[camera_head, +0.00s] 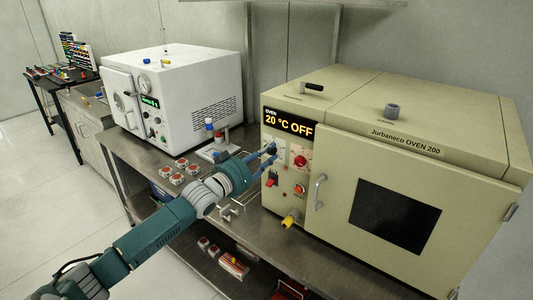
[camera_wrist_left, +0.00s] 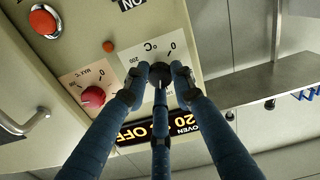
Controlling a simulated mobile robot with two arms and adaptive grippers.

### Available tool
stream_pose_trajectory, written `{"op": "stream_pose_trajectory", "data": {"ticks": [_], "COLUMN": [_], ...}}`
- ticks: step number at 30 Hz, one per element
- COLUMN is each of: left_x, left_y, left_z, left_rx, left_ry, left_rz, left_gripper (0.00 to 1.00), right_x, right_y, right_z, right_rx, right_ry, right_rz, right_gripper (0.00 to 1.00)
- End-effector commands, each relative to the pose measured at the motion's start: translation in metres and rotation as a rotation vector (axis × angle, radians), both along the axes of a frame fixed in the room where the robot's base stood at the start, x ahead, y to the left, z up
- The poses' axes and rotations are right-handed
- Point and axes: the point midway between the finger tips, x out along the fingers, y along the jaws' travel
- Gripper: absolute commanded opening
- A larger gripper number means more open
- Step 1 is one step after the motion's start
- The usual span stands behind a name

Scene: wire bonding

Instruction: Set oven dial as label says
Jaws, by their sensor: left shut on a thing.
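The beige oven (camera_head: 480,150) stands at the right of the bench, its display (camera_head: 289,123) reading "OVEN 20 °C OFF". My left gripper (camera_head: 270,154) is at its control panel. In the left wrist view, the gripper's fingers (camera_wrist_left: 160,76) are closed around a black dial (camera_wrist_left: 162,74) on a plate marked °C, with 0 and 200 visible. The fingers hide most of the dial, so its pointer cannot be read. A red knob (camera_wrist_left: 93,97) on a "MAX °C" plate sits beside it. No setting label is readable. My right gripper is not in view.
Below the dials are a red switch (camera_head: 271,182) and an orange button (camera_head: 299,188). The door handle (camera_head: 319,191) and a yellow valve (camera_head: 290,221) stick out nearby. A white apparatus (camera_head: 175,92) and several red-topped boxes (camera_head: 180,171) are on the bench to the left.

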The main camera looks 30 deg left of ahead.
Motion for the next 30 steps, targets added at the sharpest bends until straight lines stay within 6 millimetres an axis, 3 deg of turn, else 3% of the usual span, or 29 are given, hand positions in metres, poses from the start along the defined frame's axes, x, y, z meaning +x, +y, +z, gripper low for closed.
{"op": "stream_pose_trajectory", "data": {"ticks": [1,12,28,29,30], "left_x": [-0.0007,-0.0008,-0.0010,-0.0010,-0.0010], "left_y": [-0.0017,-0.0009,-0.0008,-0.0008,-0.0008], "left_z": [-0.0070,-0.0085,-0.0099,-0.0100,-0.0100], "left_rx": [0.029,0.179,0.199,0.199,0.199], "left_ry": [0.012,0.002,0.002,0.002,0.002], "left_rz": [-0.002,-0.002,-0.001,-0.001,-0.001], "left_gripper": [0.00,0.00,0.00,0.28,0.36], "right_x": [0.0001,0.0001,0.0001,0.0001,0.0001], "right_y": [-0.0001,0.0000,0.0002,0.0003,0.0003], "right_z": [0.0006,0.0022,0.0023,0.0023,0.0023], "right_rx": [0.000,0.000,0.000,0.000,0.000], "right_ry": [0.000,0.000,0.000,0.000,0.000], "right_rz": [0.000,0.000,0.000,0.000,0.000], "right_gripper": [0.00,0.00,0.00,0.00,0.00]}}
